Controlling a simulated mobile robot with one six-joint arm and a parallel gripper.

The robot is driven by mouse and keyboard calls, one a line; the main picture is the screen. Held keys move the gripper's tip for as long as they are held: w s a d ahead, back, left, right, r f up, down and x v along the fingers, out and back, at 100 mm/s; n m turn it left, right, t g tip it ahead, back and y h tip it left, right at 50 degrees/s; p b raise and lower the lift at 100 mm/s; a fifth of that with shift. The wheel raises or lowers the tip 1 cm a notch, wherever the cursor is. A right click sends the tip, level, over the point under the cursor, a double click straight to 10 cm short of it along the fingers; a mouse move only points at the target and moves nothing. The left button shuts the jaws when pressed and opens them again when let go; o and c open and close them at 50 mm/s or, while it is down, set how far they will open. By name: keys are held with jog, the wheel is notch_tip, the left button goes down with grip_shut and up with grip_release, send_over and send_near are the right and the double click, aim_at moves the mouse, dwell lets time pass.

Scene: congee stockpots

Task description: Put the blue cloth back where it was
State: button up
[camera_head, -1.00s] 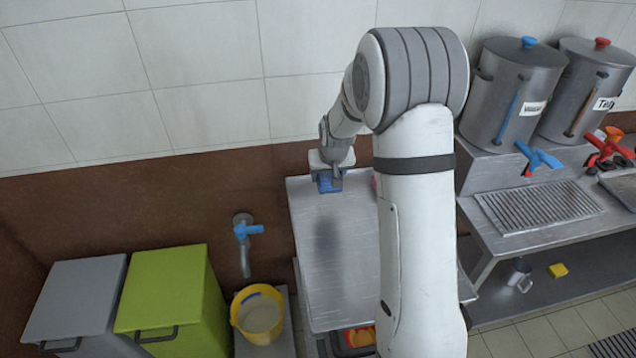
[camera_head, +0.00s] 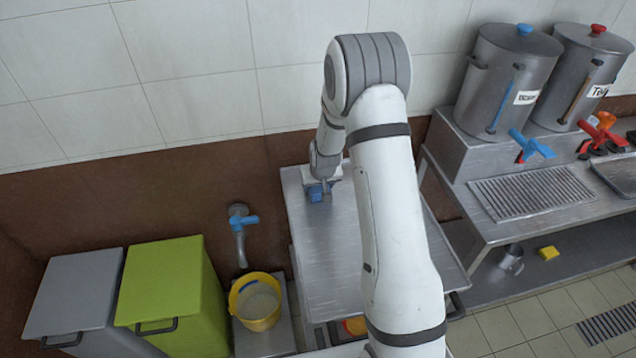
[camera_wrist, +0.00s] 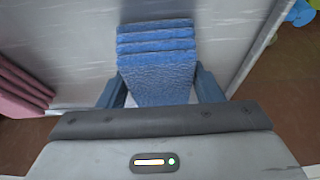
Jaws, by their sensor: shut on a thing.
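The blue cloth (camera_wrist: 157,62) is folded in several layers and sits between the two fingers of my gripper (camera_wrist: 160,92) in the wrist view. In the head view, the blue cloth (camera_head: 315,194) is a small blue patch at the end of my gripper (camera_head: 324,188), near the back left part of the steel table (camera_head: 327,240). My gripper is shut on the cloth. I cannot tell whether the cloth touches the table top.
A folded pink cloth (camera_wrist: 25,92) lies on the table at the left of the wrist view. A blue wall tap (camera_head: 243,220), a yellow bucket (camera_head: 258,318) and a green bin (camera_head: 165,285) stand left of the table. Stockpots (camera_head: 505,85) stand at the right. The table's front is clear.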

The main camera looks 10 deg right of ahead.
jog(key=shift+f, duration=0.1)
jog(key=o, duration=0.9)
jog(key=shift+o, duration=0.2)
jog(key=shift+r, duration=0.25)
jog(key=s+r+b, duration=0.2)
jog(key=s+r, duration=1.7)
jog(key=r, duration=0.4)
jog(key=s+r+g, duration=0.1)
jog(key=s+r, duration=0.1)
jog(key=s, duration=1.3)
jog(key=shift+s+a+r, duration=0.15)
jog(key=shift+r, duration=0.25)
